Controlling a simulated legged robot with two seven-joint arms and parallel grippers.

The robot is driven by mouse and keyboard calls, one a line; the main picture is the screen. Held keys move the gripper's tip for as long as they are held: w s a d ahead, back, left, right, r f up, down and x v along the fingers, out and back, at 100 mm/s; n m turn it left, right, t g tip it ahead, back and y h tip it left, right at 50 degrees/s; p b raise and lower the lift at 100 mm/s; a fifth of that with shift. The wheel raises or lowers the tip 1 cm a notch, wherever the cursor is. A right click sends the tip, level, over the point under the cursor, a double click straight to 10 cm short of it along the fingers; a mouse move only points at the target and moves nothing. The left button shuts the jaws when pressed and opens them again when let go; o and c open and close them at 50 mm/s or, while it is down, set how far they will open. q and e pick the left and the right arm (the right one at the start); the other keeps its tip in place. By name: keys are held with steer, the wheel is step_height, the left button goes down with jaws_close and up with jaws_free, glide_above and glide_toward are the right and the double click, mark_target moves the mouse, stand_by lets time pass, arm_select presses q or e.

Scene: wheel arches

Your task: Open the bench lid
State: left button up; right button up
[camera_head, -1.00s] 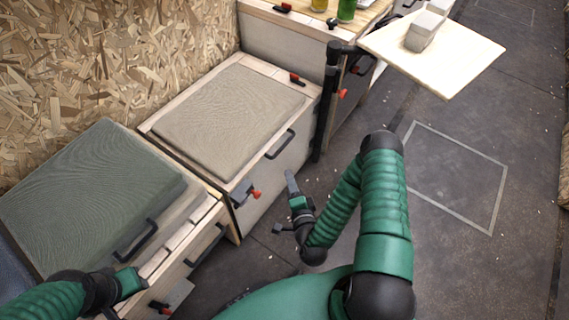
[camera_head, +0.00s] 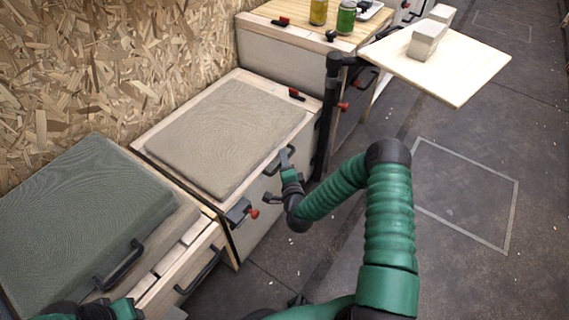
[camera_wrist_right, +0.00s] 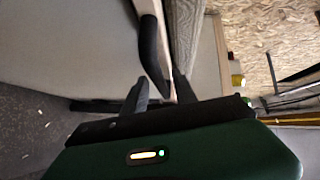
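The middle bench has a lid with a beige cushion (camera_head: 225,135), and it lies shut. A black bar handle (camera_head: 268,170) is on the lid's front edge; it also shows as a dark curved bar in the right wrist view (camera_wrist_right: 150,50). My right gripper (camera_head: 285,158) is at this handle, its fingers apart. In the right wrist view the fingertips (camera_wrist_right: 160,88) sit near the handle's end; I cannot tell whether they touch it. My left gripper (camera_head: 130,312) is partly cut off at the bottom left, below the green-cushioned bench, and its fingers are not clear.
A green-cushioned bench (camera_head: 85,220) with its own handle (camera_head: 120,265) stands at the left. A black post (camera_head: 326,125) and a pale tabletop (camera_head: 440,60) with a pale block stand right of the middle bench. A counter (camera_head: 300,38) with cans is behind. The floor at right is clear.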

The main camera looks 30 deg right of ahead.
steer(key=shift+a+r, duration=0.1)
steer(key=c, duration=0.7)
jaws_close()
